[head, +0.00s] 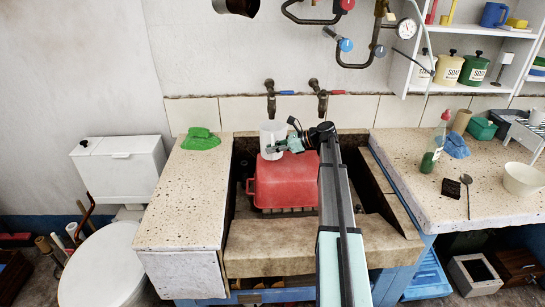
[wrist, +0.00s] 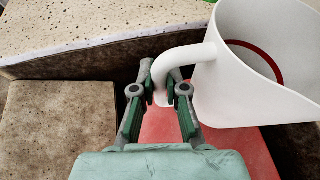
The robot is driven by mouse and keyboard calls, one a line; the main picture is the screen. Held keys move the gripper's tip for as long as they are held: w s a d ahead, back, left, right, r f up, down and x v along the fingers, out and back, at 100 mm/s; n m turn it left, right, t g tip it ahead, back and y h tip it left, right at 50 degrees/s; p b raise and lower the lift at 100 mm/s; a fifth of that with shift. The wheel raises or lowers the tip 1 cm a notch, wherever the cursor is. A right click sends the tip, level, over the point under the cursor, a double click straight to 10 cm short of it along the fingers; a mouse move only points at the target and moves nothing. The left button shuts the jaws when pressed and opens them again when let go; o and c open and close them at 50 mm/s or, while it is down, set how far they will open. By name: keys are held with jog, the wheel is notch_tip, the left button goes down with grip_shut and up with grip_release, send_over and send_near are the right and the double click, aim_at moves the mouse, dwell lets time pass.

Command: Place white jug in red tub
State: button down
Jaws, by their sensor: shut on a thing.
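The white jug (head: 271,141) is in the air above the back of the red tub in the head view. In the wrist view the white jug (wrist: 240,70) is upright, with its handle toward me. My gripper (wrist: 162,92) is shut on the jug's handle; in the head view my gripper (head: 276,148) is at the jug's lower right. The red tub (head: 280,185) stands in the stone trough below; part of it shows under the jug in the wrist view (wrist: 240,145). The tub's inside and the jug's exact height above it are hard to tell.
The stone trough's front edge (head: 275,240) lies before the tub. Two taps (head: 270,95) are on the wall behind. A green cloth (head: 200,139) lies on the left counter. The right counter holds a green bottle (head: 434,145), a blue cloth (head: 455,145) and a white bowl (head: 522,179).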

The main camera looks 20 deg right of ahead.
aim_at(273, 157)
jog(key=shift+f, duration=1.85)
jog(key=c, duration=1.2)
grip_release()
jog(key=shift+f, duration=0.1)
jog(key=shift+s+d+r, duration=0.15)
jog(key=shift+d+r, duration=0.05)
jog(key=v, duration=1.1)
jog(key=shift+d+b, duration=0.2)
jog(key=shift+b, duration=0.1)
jog(key=shift+s+r, duration=0.1)
